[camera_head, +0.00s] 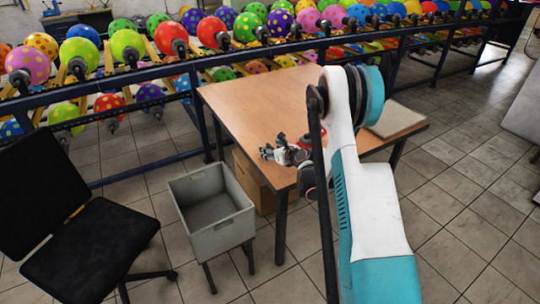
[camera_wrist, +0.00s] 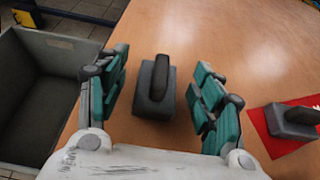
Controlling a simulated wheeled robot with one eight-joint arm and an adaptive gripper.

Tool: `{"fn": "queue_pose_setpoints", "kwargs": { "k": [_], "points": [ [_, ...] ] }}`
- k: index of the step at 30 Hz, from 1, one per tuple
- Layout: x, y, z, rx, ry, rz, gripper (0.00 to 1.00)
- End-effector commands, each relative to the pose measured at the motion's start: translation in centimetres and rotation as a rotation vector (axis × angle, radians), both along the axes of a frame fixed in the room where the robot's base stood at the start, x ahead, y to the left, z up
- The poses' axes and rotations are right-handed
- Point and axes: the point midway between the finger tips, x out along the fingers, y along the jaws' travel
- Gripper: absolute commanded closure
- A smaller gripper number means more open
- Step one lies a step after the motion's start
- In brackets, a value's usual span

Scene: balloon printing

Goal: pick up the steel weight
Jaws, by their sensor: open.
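A dark grey block with an upright rounded handle, which looks like the steel weight, stands on the wooden table (camera_wrist: 225,30) in the wrist view; its handle (camera_wrist: 160,77) faces the camera. My gripper (camera_wrist: 160,84) is open, with its green-padded fingers on either side of the block and visible gaps between. Nothing is held. A second grey block with a dark handle (camera_wrist: 293,121) sits on a red sheet (camera_wrist: 280,146) to the right. In the head view my gripper (camera_head: 272,152) is over the table's front left part; the block there is hidden or too small to make out.
An open grey bin (camera_head: 219,236) stands left of the table, below its top. A black chair (camera_head: 85,245) is farther left. A flat light board (camera_head: 396,121) lies on the table's right side. Racks of dotted balloons (camera_head: 170,38) run behind.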

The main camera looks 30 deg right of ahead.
Motion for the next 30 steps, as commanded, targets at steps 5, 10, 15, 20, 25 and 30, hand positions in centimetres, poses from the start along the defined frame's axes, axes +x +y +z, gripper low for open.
{"fn": "queue_pose_setpoints", "kwargs": {
  "k": [5,10,15,20,25,30],
  "points": [
    [1.44,0.13,-0.61,-0.001,0.000,0.000,0.39],
    [1.42,0.12,-0.49,-0.001,0.000,0.000,0.39],
    [1.41,0.13,-0.49,-0.001,0.000,0.000,0.78],
    [1.40,0.12,-0.44,0.000,0.000,0.000,1.00],
    [1.40,0.12,-0.44,-0.001,0.000,0.000,1.00],
    [1.40,0.12,0.12,0.000,0.000,0.000,1.00]
  ]
}}
